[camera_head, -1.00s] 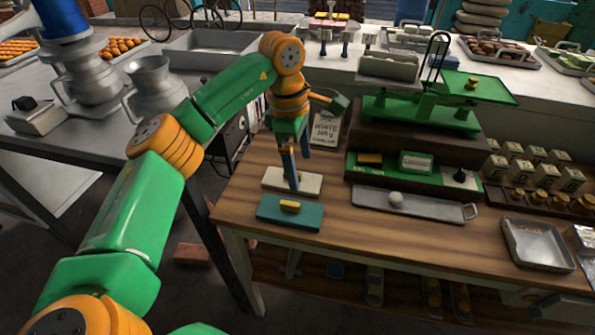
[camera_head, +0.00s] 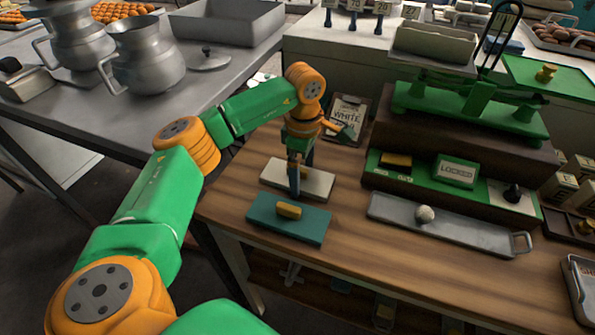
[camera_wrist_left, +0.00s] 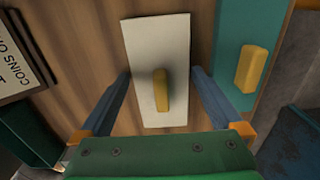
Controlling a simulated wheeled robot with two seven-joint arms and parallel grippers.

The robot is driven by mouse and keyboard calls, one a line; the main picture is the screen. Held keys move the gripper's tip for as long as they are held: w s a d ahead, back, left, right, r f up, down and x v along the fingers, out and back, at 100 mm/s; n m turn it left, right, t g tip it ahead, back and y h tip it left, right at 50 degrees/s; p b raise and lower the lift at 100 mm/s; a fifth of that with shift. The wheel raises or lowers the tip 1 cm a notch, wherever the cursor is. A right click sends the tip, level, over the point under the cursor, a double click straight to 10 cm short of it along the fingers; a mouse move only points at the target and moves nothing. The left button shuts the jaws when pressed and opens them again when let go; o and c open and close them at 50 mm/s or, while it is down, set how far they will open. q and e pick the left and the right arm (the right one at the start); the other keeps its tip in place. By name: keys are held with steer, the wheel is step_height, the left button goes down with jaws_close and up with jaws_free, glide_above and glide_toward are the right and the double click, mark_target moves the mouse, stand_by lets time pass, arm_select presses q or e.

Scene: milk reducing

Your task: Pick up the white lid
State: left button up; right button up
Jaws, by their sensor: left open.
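The white lid (camera_head: 313,181) is a flat rectangular plate lying on the wooden table in the head view. In the left wrist view the white lid (camera_wrist_left: 155,40) shows a yellow handle (camera_wrist_left: 161,90) at its middle. My left gripper (camera_head: 294,188) points down over the lid, hiding part of it and its handle in the head view. In the left wrist view my left gripper (camera_wrist_left: 163,80) is open, its blue fingers on either side of the lid and handle, holding nothing. My right gripper is not in view.
A teal lid (camera_head: 262,215) with a yellow handle (camera_head: 289,210) lies close in front of the white one. A metal tray (camera_head: 450,228) with a pale ball and a green scale (camera_head: 470,108) are to the right.

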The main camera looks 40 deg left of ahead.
arm_select(q)
steer(key=shift+d, duration=0.1)
steer(key=c, duration=1)
steer(key=shift+c, duration=0.2)
